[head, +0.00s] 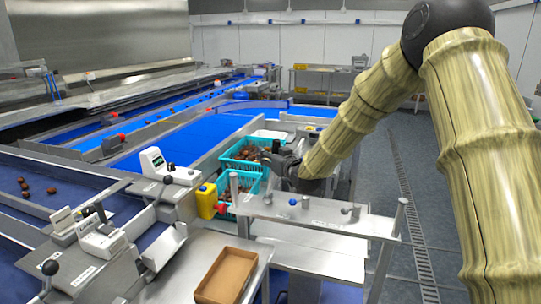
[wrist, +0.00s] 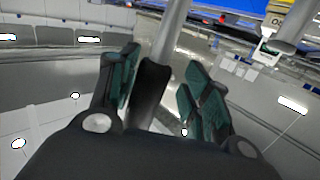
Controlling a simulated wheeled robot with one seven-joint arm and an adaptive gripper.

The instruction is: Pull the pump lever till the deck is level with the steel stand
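My gripper (head: 278,160) is at mid-frame in the head view, beside the teal crates. In the wrist view its green-padded fingers (wrist: 160,88) stand apart. A steel rod with a black grip (wrist: 152,92), which looks like the pump lever, lies between them. The grip is close to the left finger; I cannot tell whether they touch. The lever is not clear in the head view, where my gripper covers that spot. A steel stand (head: 207,246) is at the lower middle. A pale low platform (head: 310,252), perhaps the deck, is right of it; their heights are hard to compare.
A cardboard box (head: 224,277) is on the stand. A steel shelf with small knobs (head: 320,217) and upright posts is in front of my gripper. Teal crates (head: 247,142) and a yellow jug (head: 206,200) stand left of it. Open floor (head: 425,190) is at the right.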

